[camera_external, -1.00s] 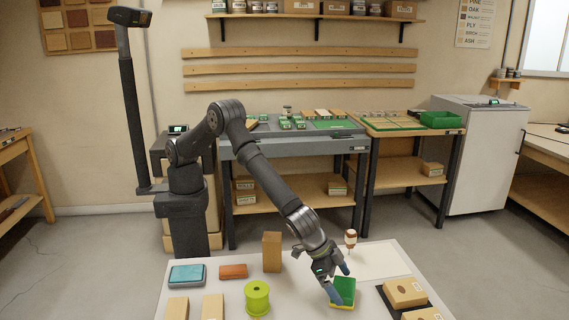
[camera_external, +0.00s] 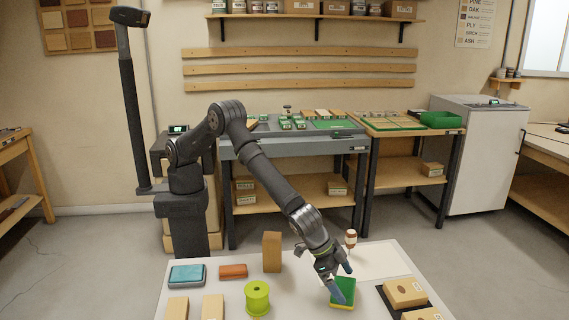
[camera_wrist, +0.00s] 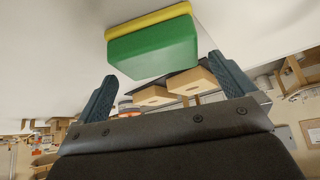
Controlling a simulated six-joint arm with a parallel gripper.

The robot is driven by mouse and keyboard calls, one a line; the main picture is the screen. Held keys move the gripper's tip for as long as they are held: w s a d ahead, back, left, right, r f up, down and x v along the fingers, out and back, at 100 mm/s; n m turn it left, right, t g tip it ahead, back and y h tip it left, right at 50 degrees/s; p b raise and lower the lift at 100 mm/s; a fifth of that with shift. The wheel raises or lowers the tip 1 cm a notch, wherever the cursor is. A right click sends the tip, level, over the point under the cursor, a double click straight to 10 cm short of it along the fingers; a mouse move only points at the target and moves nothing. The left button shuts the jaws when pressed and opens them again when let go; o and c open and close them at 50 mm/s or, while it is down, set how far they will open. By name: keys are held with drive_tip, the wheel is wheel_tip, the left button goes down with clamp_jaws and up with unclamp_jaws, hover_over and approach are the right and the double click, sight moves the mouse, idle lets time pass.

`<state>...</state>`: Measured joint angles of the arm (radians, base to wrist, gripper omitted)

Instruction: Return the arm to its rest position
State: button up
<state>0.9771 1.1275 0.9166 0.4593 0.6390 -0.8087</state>
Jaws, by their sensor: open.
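My gripper (camera_external: 341,281) is open at the end of my arm, low over the white table, close to a green block with a yellow layer (camera_external: 344,291). In the wrist view the green block (camera_wrist: 153,50) lies beyond the two spread fingertips of my gripper (camera_wrist: 168,84), and nothing shows between the fingers. In the external view my fingers overlap part of the block, so I cannot tell whether they touch it.
The white table (camera_external: 225,301) also holds a lime spool (camera_external: 257,297), an upright brown block (camera_external: 272,252), a teal-topped case (camera_external: 187,275), an orange-brown block (camera_external: 233,271), and tan boxes (camera_external: 404,293) at right. A small brown-and-white object (camera_external: 351,239) stands behind my gripper.

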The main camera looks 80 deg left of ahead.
drive_tip(key=shift+f, duration=0.95)
drive_tip(key=v, duration=1.2)
drive_tip(key=x, duration=1.1)
drive_tip(key=shift+w+f, duration=0.15)
drive_tip(key=shift+f, duration=0.1)
drive_tip(key=shift+w+d+r, duration=0.15)
drive_tip(key=shift+d, duration=0.05)
wheel_tip(320, 180, up, 4)
drive_tip(key=shift+f, duration=0.15)
drive_tip(key=s+d+r, duration=0.2)
drive_tip(key=s+r, duration=0.5)
drive_tip(key=s, duration=0.4)
drive_tip(key=w+a+n+y, duration=0.1)
drive_tip(key=w+a+n, duration=0.1)
drive_tip(key=w+a, duration=0.85)
drive_tip(key=w+a+n+y, duration=0.25)
drive_tip(key=w+a, duration=0.55)
drive_tip(key=w, duration=0.5)
drive_tip(key=w+a+n, duration=0.1)
drive_tip(key=w+a, duration=0.4)
drive_tip(key=a, duration=0.3)
drive_tip(key=w+a+r+n+y, duration=0.1)
drive_tip(key=w+a+n, duration=0.1)
drive_tip(key=w+a, duration=0.3)
drive_tip(key=w+a+n, duration=0.1)
drive_tip(key=w+a, duration=0.4)
drive_tip(key=a, duration=0.7)
drive_tip(key=shift+r+n+y, duration=0.25)
drive_tip(key=shift+n+y, duration=0.1)
